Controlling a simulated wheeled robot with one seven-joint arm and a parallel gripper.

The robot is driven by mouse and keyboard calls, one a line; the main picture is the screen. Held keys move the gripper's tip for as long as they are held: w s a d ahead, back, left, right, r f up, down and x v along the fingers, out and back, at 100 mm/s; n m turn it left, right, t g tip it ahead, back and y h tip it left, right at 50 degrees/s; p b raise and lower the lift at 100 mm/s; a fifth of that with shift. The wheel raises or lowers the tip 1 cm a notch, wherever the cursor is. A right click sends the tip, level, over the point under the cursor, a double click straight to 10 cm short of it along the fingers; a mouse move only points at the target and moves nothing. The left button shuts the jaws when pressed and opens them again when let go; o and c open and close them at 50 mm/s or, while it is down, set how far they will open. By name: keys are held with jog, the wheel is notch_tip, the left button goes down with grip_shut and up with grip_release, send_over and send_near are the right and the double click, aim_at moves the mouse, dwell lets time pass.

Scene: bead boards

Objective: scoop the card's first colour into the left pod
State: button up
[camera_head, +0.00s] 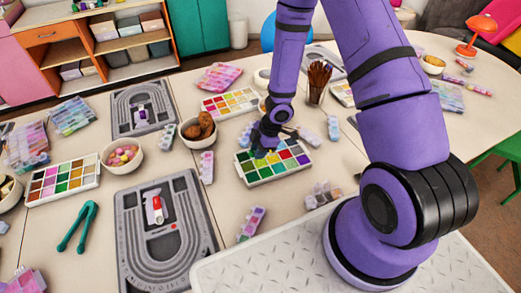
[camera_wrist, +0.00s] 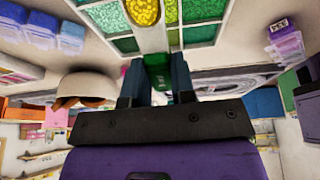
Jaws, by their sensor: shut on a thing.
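My gripper (camera_head: 264,146) is over the bead tray (camera_head: 247,179), a white palette with compartments of green, yellow, red and purple. In the wrist view my gripper (camera_wrist: 157,80) is shut on the green handle of a scoop (camera_wrist: 158,62). Its oval bowl holds yellow beads (camera_wrist: 143,11) and is over green compartments of the tray (camera_wrist: 127,45). In the head view the scoop is mostly hidden by my gripper. Small lidded pods lie around the tray, one to the left (camera_head: 207,167) and one at the front (camera_head: 251,223). I cannot tell which is the left pod, nor make out the card.
Two grey bead boards (camera_head: 190,262) (camera_head: 125,128) lie to the left. A bowl of brown things (camera_head: 188,136) stands left of the tray. A cup of brushes (camera_head: 316,93) stands behind it. Another colour palette (camera_head: 33,199) and green pliers (camera_head: 76,229) are at far left.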

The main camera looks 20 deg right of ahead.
jog(key=shift+a+r+h, duration=0.1)
jog(key=shift+a+h, duration=0.25)
jog(key=shift+h, duration=0.45)
jog(key=shift+a+r+h, duration=0.2)
jog(key=shift+r+h, duration=0.35)
jog(key=shift+h, duration=0.35)
